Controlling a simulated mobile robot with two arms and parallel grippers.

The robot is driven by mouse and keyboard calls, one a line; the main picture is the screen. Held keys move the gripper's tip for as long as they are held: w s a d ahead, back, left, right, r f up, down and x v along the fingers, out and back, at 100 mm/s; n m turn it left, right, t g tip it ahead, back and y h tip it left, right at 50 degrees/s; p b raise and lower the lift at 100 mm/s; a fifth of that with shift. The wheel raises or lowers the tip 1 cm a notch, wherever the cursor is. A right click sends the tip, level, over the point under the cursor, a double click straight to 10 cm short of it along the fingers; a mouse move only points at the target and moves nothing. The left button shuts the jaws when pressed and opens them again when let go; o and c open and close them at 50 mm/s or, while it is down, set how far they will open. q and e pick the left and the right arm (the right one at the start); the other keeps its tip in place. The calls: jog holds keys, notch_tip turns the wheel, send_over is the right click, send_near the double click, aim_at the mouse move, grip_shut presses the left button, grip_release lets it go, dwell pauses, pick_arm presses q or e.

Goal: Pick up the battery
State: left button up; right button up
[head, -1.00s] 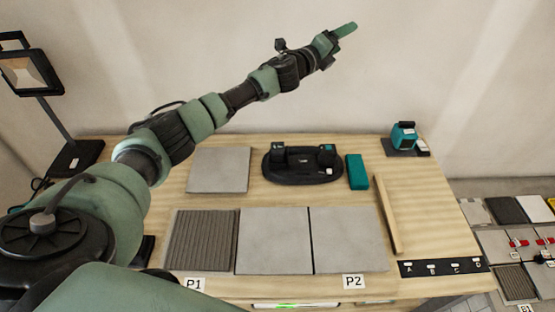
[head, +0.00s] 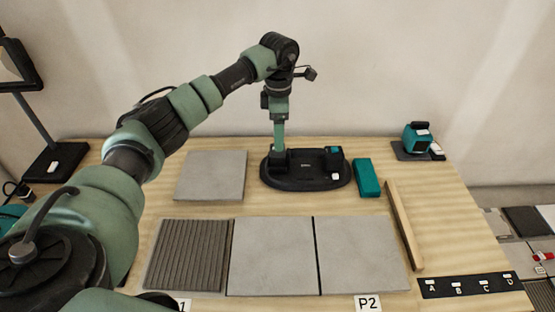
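The black charging dock (head: 305,184) stands at the back middle of the wooden table. It has a raised dark block (head: 333,158) with a teal patch on its right side. A second dark block (head: 279,160), perhaps the battery, is on its left side, partly hidden by my gripper. My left gripper (head: 279,149) points straight down at this left block, its green fingers at or just above its top. The fingers overlap from this side, so I cannot see a gap between them or whether they touch the block. My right gripper is not in view.
A teal box (head: 367,178) lies right of the dock. A grey tile (head: 211,176) lies left of it. More tiles (head: 272,256) lie in front. A wooden strip (head: 404,226) and a teal device (head: 418,138) are at the right. A lamp (head: 42,120) stands at the left.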

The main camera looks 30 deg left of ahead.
pick_arm(q)
notch_tip(320, 180, down, 6)
jog(key=shift+a+f+p, duration=0.15)
jog(key=shift+f+p, duration=0.1)
jog(key=shift+p, duration=0.75)
jog(key=shift+f, duration=0.55)
grip_shut()
jog(key=shift+r, duration=0.1)
notch_tip(320, 180, up, 26)
jog(key=p, duration=0.4)
dwell(0.3)
